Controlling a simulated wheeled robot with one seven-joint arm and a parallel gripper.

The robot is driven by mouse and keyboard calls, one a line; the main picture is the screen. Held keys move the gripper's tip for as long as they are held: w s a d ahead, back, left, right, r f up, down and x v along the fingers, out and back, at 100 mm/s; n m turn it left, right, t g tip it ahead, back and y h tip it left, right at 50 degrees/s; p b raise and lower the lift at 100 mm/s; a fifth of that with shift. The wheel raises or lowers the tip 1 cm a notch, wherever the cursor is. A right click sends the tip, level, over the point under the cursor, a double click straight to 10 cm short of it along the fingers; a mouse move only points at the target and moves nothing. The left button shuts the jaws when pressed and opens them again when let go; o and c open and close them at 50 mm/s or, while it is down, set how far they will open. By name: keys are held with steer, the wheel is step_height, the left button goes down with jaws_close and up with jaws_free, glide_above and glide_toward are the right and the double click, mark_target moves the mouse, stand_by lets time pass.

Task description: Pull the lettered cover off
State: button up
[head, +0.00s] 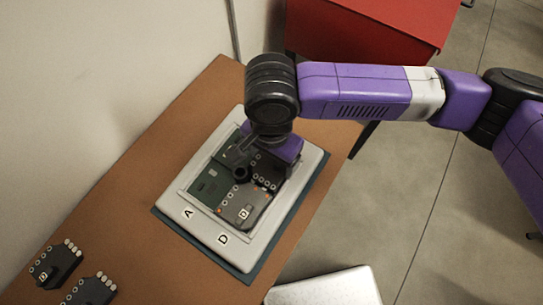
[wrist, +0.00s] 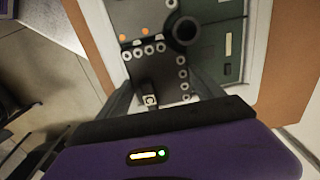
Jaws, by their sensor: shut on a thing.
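A pale frame (head: 205,232) marked A and D surrounds a dark green board (head: 207,187) on the table. A dark piece with a small white lettered tag (wrist: 150,100) lies between my fingers in the wrist view; the letter is too small to read. My gripper (wrist: 160,95) is shut on this dark cover, one finger on each side. In the head view my gripper (head: 268,158) points down over the frame's upper part and hides much of the cover. A grey module (head: 238,202) with a white tag sits beside it in the frame. A black round knob (head: 240,174) stands at the board's middle.
Two dark modules (head: 55,262) (head: 92,291) with pale round contacts lie at the table's lower left. The brown table (head: 130,190) is clear between them and the frame. A wall bounds the left; a red box (head: 365,25) stands behind. A pale panel (head: 325,288) is at the bottom.

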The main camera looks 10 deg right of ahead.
step_height(320, 180, up, 17)
steer(key=p, duration=1.2)
steer(key=shift+f, duration=0.2)
stand_by(0.4)
